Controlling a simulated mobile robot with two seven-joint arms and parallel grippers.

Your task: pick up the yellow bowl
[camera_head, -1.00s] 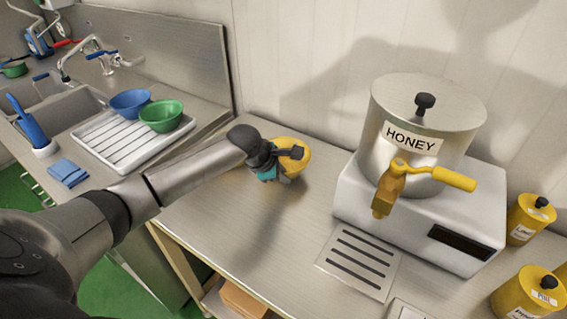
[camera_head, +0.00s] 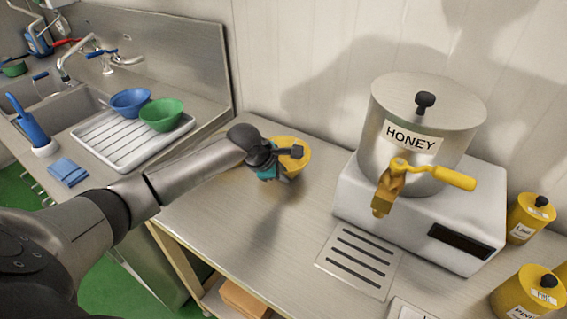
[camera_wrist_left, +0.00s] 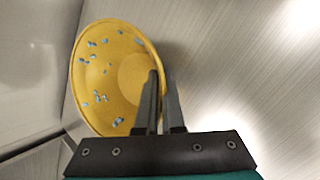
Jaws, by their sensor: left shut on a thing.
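The yellow bowl (camera_head: 297,146) shows in the head view over the steel worktop, partly hidden behind my left gripper (camera_head: 292,152). In the left wrist view the yellow bowl (camera_wrist_left: 103,72) has several small blue-grey bits on its inside. The left gripper (camera_wrist_left: 163,85) is shut on the bowl's right-hand wall there, with one finger inside the bowl and the other outside. The bowl looks tilted in the wrist view. My right gripper is not in view.
A honey kettle (camera_head: 418,120) with a yellow tap stands on a white base to the right. A slotted drip plate (camera_head: 358,262) lies in front. Yellow jars (camera_head: 527,222) stand far right. A green bowl (camera_head: 161,116) and blue bowl (camera_head: 130,102) sit on a white drainer at left.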

